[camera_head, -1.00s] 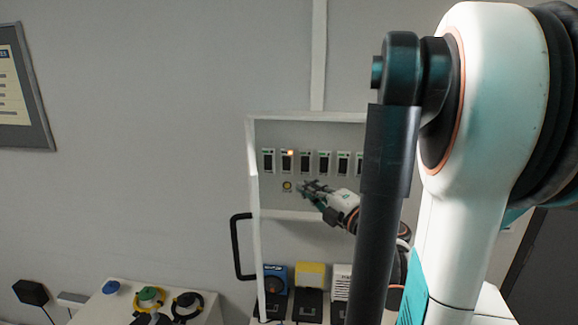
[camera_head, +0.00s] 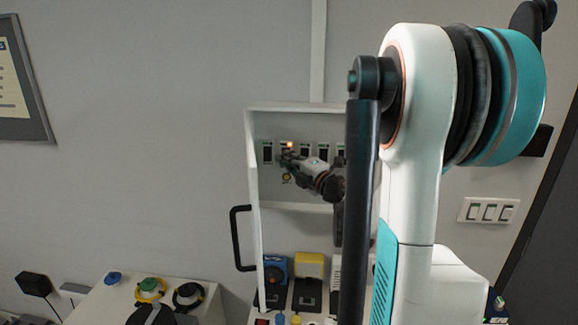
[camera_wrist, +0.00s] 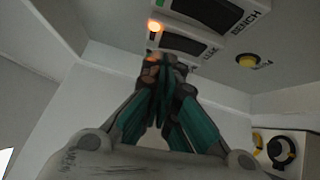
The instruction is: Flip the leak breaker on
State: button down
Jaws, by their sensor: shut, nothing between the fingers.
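A row of dark breakers sits in a white open cabinet (camera_head: 251,185) on the wall. An orange lamp (camera_head: 290,144) glows at the second breaker from the left. In the wrist view, the lit lamp (camera_wrist: 154,26) is beside a dark breaker (camera_wrist: 187,43), whose short label is only partly readable and may say LEAK. Another breaker (camera_wrist: 205,10) is labelled BENCH. My gripper (camera_head: 283,160) is shut and empty, at the second breaker's lower part. In the wrist view, its fingertips (camera_wrist: 165,65) overlap the breaker's near edge; contact is unclear, and the lever position is hidden.
A yellow round button (camera_wrist: 247,60) sits close to the gripper, below the breakers. The cabinet's side wall and a black handle (camera_head: 239,238) stand at left. Boxes with blue (camera_head: 275,268) and yellow (camera_head: 310,265) tops stand below. A white switch plate (camera_head: 487,211) is at right.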

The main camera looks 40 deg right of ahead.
jog(key=shift+w+d+r, duration=0.1)
jog(key=shift+w+d, duration=0.2)
jog(key=shift+w+d+r, duration=0.15)
jog(key=shift+w+d, duration=0.05)
jog(key=shift+d, duration=0.05)
dwell(0.4)
